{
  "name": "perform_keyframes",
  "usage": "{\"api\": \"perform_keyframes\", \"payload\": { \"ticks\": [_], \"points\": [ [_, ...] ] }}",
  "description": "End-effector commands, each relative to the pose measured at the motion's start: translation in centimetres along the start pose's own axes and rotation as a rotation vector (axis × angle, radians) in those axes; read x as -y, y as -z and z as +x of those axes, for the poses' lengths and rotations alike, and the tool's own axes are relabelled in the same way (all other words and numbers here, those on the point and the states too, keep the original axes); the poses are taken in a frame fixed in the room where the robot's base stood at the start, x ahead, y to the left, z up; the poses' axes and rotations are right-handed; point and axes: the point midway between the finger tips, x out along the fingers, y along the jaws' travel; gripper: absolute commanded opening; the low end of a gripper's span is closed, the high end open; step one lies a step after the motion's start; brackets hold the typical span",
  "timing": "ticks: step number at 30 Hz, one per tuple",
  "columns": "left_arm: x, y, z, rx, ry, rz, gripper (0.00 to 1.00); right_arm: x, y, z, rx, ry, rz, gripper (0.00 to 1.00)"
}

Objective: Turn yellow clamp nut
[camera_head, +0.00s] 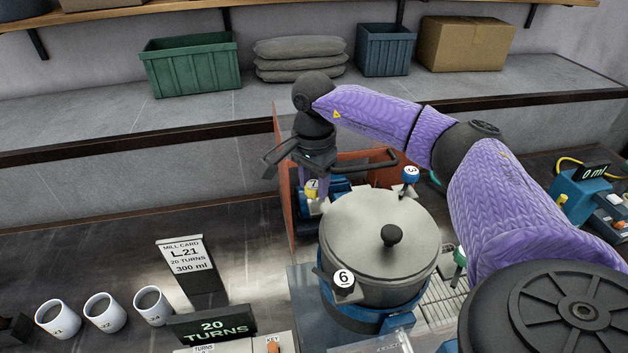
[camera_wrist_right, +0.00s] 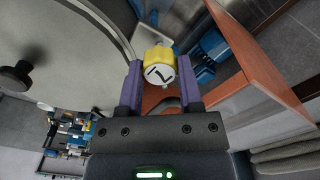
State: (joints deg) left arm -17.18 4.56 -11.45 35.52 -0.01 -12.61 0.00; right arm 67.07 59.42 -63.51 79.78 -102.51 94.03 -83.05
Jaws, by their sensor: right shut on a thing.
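The yellow clamp nut (camera_head: 311,189) is a small yellow knob with a white numbered face, apparently a 7, behind the big lidded pot. In the right wrist view the nut (camera_wrist_right: 158,52) sits between the purple fingers. My right gripper (camera_wrist_right: 161,68) points down from above and is shut on the nut, one finger on each side. In the head view the right gripper (camera_head: 313,183) is partly hidden by its own dark body.
The grey-lidded pot (camera_head: 365,235) stands close beside the nut, with a clamp marked 6 (camera_head: 343,279) at its front. An orange-brown panel (camera_head: 287,170) stands behind and left. A blue knob (camera_head: 410,174) is to the right. White cups (camera_head: 104,315) stand at the lower left.

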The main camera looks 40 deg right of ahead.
Motion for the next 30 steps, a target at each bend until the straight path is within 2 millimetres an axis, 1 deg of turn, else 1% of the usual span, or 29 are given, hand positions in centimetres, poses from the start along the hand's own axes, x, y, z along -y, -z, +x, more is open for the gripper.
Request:
{"api": "perform_keyframes", "payload": {
  "ticks": [11,12,14,15,17,24,26,29,30],
  "points": [
    [0.0,0.0,0.0,0.000,0.000,0.000,0.59,0.0,0.0,-0.1,0.000,0.002,-0.003,0.00],
    [0.0,0.0,0.0,0.000,0.000,0.000,0.59,0.0,0.0,-0.1,0.000,0.002,-0.003,0.47],
    [0.0,0.0,0.0,0.000,0.000,0.000,0.59,0.0,0.0,-0.1,0.000,0.002,-0.003,0.60],
    [0.0,0.0,0.0,0.000,0.000,0.001,0.59,0.0,0.0,-0.1,0.000,0.002,-0.003,0.69],
    [0.0,0.0,0.0,0.000,0.000,0.000,0.59,0.0,0.0,-0.1,0.000,0.002,-0.003,0.81],
    [0.0,0.0,0.0,0.000,0.000,0.001,0.59,0.0,0.0,0.0,0.000,0.001,-0.003,0.81],
    [0.0,0.0,0.1,0.000,0.000,0.001,0.59,0.0,0.0,-0.3,0.000,0.002,-0.003,0.81],
    [0.0,-0.1,0.3,0.000,0.000,0.001,0.59,0.1,0.0,-1.9,0.000,0.006,-0.003,0.81],
    [0.0,-0.1,0.4,0.000,0.000,0.001,0.59,0.1,0.0,-3.0,0.000,0.007,-0.003,0.81]
  ]
}}
